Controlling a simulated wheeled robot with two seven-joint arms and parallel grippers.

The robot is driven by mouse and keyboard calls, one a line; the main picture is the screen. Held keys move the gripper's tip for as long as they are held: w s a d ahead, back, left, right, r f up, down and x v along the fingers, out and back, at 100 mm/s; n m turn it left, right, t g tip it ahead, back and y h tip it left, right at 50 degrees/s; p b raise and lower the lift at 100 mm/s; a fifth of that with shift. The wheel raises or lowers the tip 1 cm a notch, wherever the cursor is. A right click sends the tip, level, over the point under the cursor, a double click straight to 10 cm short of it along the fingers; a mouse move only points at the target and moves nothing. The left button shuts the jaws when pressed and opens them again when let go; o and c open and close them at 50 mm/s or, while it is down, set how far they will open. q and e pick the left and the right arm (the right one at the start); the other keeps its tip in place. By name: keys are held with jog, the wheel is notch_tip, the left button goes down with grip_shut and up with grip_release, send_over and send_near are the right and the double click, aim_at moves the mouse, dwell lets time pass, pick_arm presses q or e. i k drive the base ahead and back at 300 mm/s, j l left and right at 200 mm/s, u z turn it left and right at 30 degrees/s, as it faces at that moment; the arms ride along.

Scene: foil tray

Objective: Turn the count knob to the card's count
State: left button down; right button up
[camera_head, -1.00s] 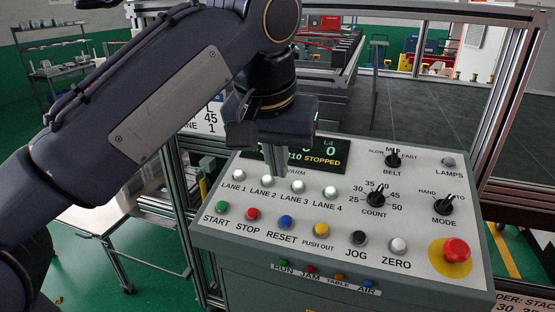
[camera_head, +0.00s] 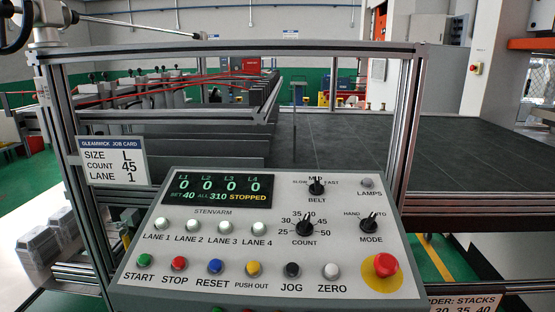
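The count knob (camera_head: 305,226) is a black pointer knob right of the middle of the sloped control panel (camera_head: 215,235). Its scale runs 25, 30, 35, 40, 45, 50. Its pointer stands upward, leaning slightly right, at about 40, and partly covers that number. The job card (camera_head: 113,162) on the frame at left reads size L, count 45, lane 1. The display (camera_head: 217,189) reads set 40, all 310, stopped, with zeros for L1 to L4. Neither gripper is in view.
The belt knob (camera_head: 316,187) is just above the count knob, the mode knob (camera_head: 371,225) to its right. Several coloured buttons line the panel's front, with a red emergency stop (camera_head: 386,265) at right. A metal frame (camera_head: 410,120) stands behind.

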aim_at(304, 228)
jog(key=k+j+z, duration=0.2)
jog(key=j, duration=0.25)
jog(key=k+j+z, duration=0.15)
jog(key=j, duration=0.3)
jog(key=k+j+z, duration=0.2)
jog(key=j, duration=0.25)
jog(key=k+j+z, duration=0.2)
jog(key=j, duration=0.2)
jog(key=k+j+z, duration=0.2)
jog(key=j, duration=0.2)
jog(key=k+j+z, duration=0.15)
jog(key=j, duration=0.25)
jog(key=k+j+z, duration=0.2)
jog(key=j, duration=0.2)
jog(key=j+z, duration=0.25)
jog(key=j, duration=0.45)
